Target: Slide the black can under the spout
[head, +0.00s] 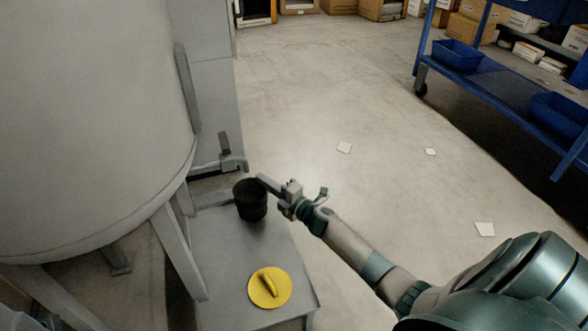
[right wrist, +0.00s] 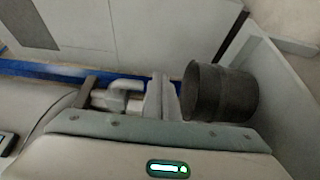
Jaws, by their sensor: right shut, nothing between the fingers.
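The black can (head: 250,203) stands upright, open at the top, on a grey stand (head: 235,258) in the head view. The spout (head: 232,163) is a grey tap with a dark upright handle, just behind and left of the can. The can appears in front of the spout, not directly beneath it. My right gripper (head: 263,181) is shut and empty, its fingertips close to the can's right side near the rim. In the right wrist view the can (right wrist: 220,92) is just right of the shut fingers (right wrist: 161,98); I cannot tell if they touch. My left gripper is out of view.
A yellow round lid with a handle (head: 269,289) lies on the front of the stand. A large grey tank (head: 85,120) rises at the left. A blue rack (head: 500,85) with bins stands at the right. Open floor with several paper scraps lies between.

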